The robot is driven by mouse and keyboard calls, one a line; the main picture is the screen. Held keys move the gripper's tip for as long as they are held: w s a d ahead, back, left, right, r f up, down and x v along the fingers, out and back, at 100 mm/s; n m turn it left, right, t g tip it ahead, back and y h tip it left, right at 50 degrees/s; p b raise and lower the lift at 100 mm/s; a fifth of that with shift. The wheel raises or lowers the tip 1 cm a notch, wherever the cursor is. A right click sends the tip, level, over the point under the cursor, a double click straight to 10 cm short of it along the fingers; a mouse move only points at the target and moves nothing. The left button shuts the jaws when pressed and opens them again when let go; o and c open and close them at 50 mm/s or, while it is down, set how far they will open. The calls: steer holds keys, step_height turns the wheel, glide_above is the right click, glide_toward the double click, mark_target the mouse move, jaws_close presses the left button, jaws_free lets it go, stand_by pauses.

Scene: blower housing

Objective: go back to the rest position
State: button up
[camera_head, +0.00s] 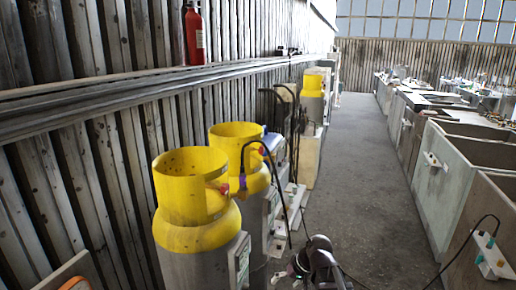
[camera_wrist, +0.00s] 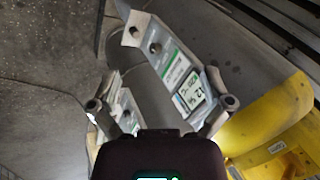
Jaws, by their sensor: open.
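My gripper (camera_wrist: 160,104) is open in the wrist view, with its two fingertips spread and nothing held between them. Beyond the fingers is a grey cylinder body with a yellow collar (camera_wrist: 285,118). A metal bracket (camera_wrist: 165,58) with a white-and-green label and a small display runs across its side, close to the right fingertip; I cannot tell whether they touch. In the head view, a dark arm end, apparently mine, (camera_head: 320,264) shows at the bottom centre, right of the nearest yellow-topped cylinder (camera_head: 190,235). Its fingers are unclear there.
A second yellow-topped cylinder (camera_head: 236,150) and a farther one (camera_head: 313,85) stand along the left wall. A black cable (camera_head: 272,168) hangs beside them. Large open bins (camera_head: 460,175) line the right side. The grey floor aisle (camera_head: 352,150) between is clear. A red extinguisher (camera_head: 194,35) hangs at upper left.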

steer(key=s+d+f+h+b, duration=0.1)
steer(key=s+d+f+h, duration=0.1)
steer(key=s+d, duration=0.1)
steer(key=s+d+f+m+g+h, duration=0.1)
steer(key=s+d+f+h, duration=0.1)
steer(key=s+d+h, duration=0.1)
steer(key=shift+s+d+f+b, duration=0.35)
steer(key=shift+s+d, duration=0.4)
steer(key=shift+d, duration=0.55)
steer(key=shift+r, duration=0.1)
